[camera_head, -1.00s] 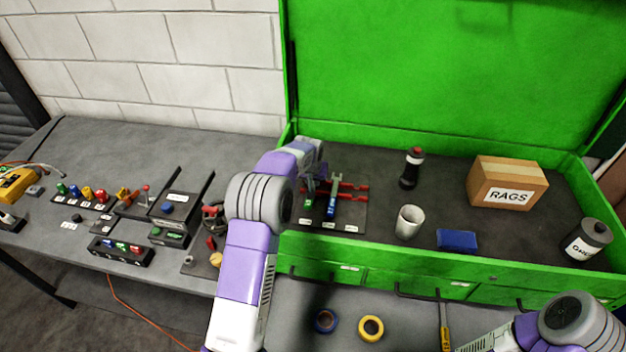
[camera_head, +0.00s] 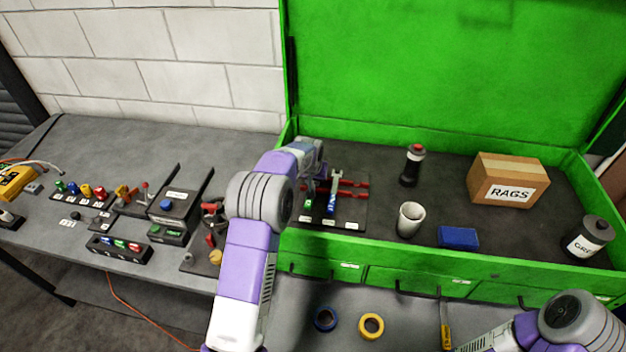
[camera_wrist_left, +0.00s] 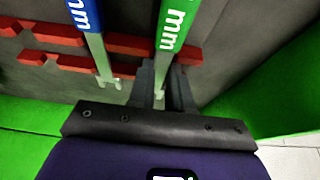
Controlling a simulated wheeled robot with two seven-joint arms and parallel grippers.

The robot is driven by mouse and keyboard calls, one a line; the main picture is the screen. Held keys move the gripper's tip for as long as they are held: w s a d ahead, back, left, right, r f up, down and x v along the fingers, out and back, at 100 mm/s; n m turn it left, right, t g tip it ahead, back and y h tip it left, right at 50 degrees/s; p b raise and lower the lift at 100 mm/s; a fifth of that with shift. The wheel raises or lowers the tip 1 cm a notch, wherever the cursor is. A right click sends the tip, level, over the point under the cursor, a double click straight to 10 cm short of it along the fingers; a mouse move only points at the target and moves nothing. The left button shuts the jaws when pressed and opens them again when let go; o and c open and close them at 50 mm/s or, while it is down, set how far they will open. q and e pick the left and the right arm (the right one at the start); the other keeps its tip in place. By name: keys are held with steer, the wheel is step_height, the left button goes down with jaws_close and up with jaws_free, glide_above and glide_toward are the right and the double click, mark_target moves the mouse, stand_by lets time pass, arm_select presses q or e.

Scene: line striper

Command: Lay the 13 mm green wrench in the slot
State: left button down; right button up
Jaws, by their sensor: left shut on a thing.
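The green wrench (camera_wrist_left: 173,25) shows "mm" lettering in the left wrist view, and its green part also shows in the head view (camera_head: 309,204). My left gripper (camera_wrist_left: 162,88) is shut on the wrench's metal shank. The wrench lies across the red slotted rack (camera_wrist_left: 125,43), with red pieces on both sides of it. I cannot tell whether it touches the slot bottom. A blue wrench (camera_wrist_left: 84,15) lies to its left in the left wrist view. In the head view my left wrist partly hides the rack (camera_head: 350,187). My right gripper is out of the picture.
The rack stands in the green toolbox, whose front wall (camera_head: 400,258) is close to my left arm. A white cup (camera_head: 411,220), a blue box (camera_head: 458,237), a dark bottle (camera_head: 412,165) and a rags carton (camera_head: 509,181) stand to the right.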

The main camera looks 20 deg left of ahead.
arm_select(q)
steer(key=shift+f, duration=0.35)
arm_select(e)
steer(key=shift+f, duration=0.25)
arm_select(q)
steer(key=c, duration=0.7)
jaws_free()
steer(key=shift+f, duration=0.1)
steer(key=shift+s, duration=0.1)
steer(key=shift+v, duration=0.9)
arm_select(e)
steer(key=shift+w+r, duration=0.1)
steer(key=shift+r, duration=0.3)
arm_select(q)
steer(key=shift+p+v, duration=0.4)
steer(key=shift+v, duration=0.35)
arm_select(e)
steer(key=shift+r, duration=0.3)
arm_select(q)
steer(key=shift+p+v, duration=0.75)
steer(key=shift+v, duration=1.15)
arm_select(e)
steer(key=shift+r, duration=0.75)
